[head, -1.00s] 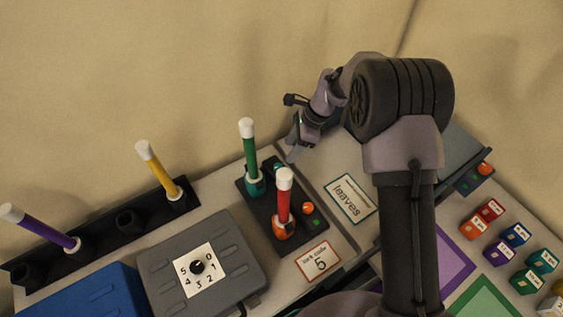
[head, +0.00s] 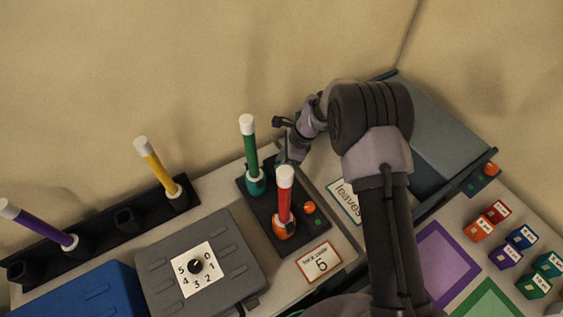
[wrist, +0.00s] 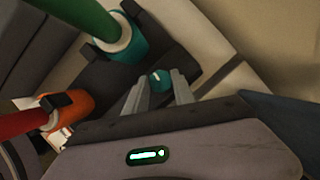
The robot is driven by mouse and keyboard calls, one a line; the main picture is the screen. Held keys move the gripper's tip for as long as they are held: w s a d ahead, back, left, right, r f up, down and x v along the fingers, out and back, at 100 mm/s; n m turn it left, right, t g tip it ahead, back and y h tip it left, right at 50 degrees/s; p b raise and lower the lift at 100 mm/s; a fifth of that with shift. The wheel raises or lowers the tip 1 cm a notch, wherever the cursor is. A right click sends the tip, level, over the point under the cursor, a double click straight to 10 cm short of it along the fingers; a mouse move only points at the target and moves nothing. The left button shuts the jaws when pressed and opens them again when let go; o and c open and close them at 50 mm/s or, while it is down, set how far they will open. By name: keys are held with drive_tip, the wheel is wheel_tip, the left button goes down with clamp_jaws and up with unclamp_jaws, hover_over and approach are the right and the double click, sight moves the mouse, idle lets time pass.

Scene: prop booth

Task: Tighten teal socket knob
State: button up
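The teal socket (head: 256,184) stands on a black base plate (head: 259,212) and holds a green stick (head: 248,150) with a white top. The wrist view also shows the teal socket (wrist: 124,40) at upper left. A small round teal knob (wrist: 160,82) with a light mark sits on the plate beside it. My gripper (wrist: 159,77) is open, its two fingers on either side of the knob in that view. I cannot tell whether they touch it. In the head view my gripper (head: 291,158) is over the plate's far right corner and mostly covers the knob.
An orange socket (head: 284,229) with a red stick (head: 285,194) stands close on the same plate, by an orange button (head: 309,207). A grey dial box (head: 160,275) is at left. A "leaves" card (head: 343,200) lies right of the plate, partly behind my arm.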

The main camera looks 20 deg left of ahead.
clamp_jaws()
drive_tip(key=m+t+b, duration=0.1)
drive_tip(key=m, duration=0.2)
drive_tip(key=shift+s, duration=0.1)
drive_tip(key=o, duration=1)
unclamp_jaws()
drive_tip(key=p+v, duration=0.2)
drive_tip(key=v, duration=0.6)
drive_tip(key=p+v, duration=0.2)
drive_tip(key=v, duration=0.7)
drive_tip(key=shift+s+d+r, duration=0.1)
drive_tip(key=shift+d, duration=0.2)
